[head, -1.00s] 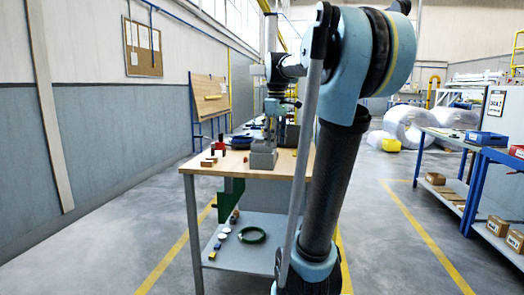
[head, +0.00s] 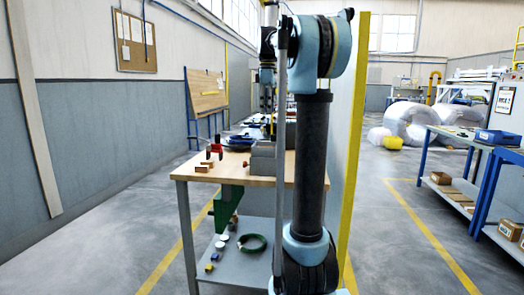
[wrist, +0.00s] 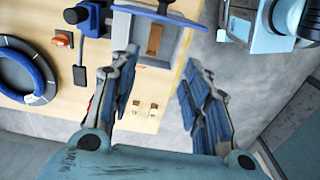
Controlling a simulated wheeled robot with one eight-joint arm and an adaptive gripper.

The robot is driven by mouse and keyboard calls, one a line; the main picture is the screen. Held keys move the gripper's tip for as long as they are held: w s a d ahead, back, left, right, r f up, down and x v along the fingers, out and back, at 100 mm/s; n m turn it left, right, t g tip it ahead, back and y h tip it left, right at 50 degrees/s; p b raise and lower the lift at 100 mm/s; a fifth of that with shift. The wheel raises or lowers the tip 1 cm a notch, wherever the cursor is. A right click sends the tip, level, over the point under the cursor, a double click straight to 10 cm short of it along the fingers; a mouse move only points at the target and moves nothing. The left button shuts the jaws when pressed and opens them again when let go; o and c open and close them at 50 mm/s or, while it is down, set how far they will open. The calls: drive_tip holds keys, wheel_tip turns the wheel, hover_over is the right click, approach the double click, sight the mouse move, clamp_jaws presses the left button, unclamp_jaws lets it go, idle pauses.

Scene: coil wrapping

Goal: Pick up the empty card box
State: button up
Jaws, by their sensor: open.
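No box in view can be told for certain as the empty card box. Small brown blocks (head: 201,168) lie near the front of the workbench (head: 240,181) in the head view. Two small tan pieces (wrist: 144,106) lie on the wooden top between my fingers' bases in the wrist view; their make is unclear. Brown card boxes (head: 456,196) stand on the right-hand rack's shelf. My gripper (wrist: 160,58) is open and empty, its two blue-padded fingers apart over the bench's edge. A grey holder with a brown piece in it (wrist: 154,40) lies beyond the fingertips.
A grey block (head: 263,160) and a red clamp (head: 214,150) are on the bench. A green ring (head: 252,243) lies on its lower shelf. A yellow-edged panel (head: 357,130) stands right of my arm. The right aisle floor is clear.

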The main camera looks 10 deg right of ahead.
drive_tip(key=f, duration=0.8)
drive_tip(key=w+f, duration=0.1)
drive_tip(key=f, duration=0.3)
drive_tip(key=shift+a, duration=0.1)
drive_tip(key=shift+w+a+f, duration=0.1)
drive_tip(key=shift+a+f, duration=0.05)
drive_tip(key=shift+f, duration=1.2)
drive_tip(key=shift+w+a+f, duration=0.1)
drive_tip(key=shift+f, duration=1.2)
drive_tip(key=c, duration=0.8)
